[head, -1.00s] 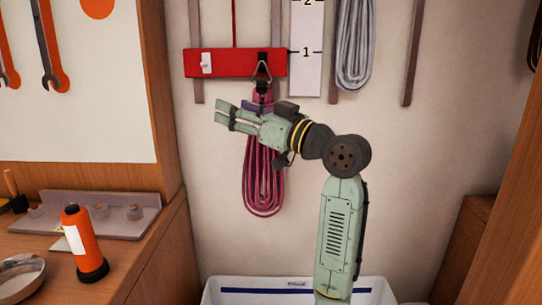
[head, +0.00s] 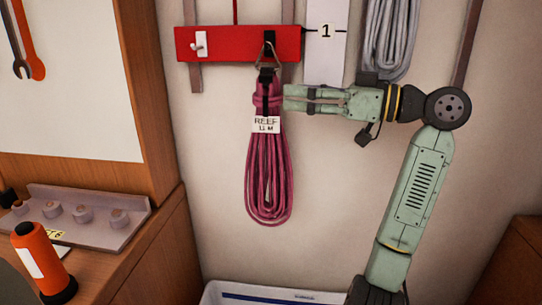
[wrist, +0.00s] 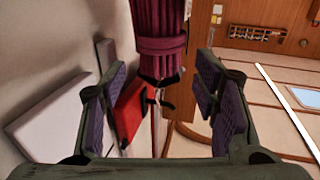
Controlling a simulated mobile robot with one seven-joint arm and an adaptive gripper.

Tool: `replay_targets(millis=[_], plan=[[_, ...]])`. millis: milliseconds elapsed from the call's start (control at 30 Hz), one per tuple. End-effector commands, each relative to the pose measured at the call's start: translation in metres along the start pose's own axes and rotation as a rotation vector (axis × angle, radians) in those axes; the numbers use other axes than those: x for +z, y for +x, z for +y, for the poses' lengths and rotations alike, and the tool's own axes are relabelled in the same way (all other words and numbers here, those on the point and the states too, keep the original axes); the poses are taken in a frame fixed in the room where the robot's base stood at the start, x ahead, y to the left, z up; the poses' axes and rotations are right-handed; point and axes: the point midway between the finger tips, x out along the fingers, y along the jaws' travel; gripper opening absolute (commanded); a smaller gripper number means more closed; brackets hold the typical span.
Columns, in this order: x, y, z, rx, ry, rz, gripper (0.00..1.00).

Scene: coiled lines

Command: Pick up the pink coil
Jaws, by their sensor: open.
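The pink coil (head: 269,185) hangs from a metal clip (head: 268,58) on the red board (head: 237,44). A white tag (head: 266,124) on it reads "REEF". My gripper (head: 287,98) points left, with its fingertips close to the right edge of the coil's bound upper part. Whether they touch it is unclear. In the wrist view my gripper (wrist: 160,88) is open, and the coil (wrist: 160,25) shows beyond and between the two fingers. Nothing is held.
A grey coil (head: 392,40) hangs at the upper right, behind my wrist. A white bin (head: 270,296) stands below.

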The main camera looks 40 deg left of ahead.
Motion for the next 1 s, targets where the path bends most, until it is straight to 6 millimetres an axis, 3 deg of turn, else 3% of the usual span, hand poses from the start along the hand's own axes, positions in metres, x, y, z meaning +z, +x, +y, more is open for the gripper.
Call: replay_targets(millis=[600, 833, 1000], plan=[[0.004, 0.073, -0.002, 0.0, 0.002, 0.001, 0.55], [0.005, 0.074, -0.001, 0.001, 0.001, 0.001, 0.54], [0.005, 0.074, -0.001, 0.001, 0.001, 0.0, 0.43]])
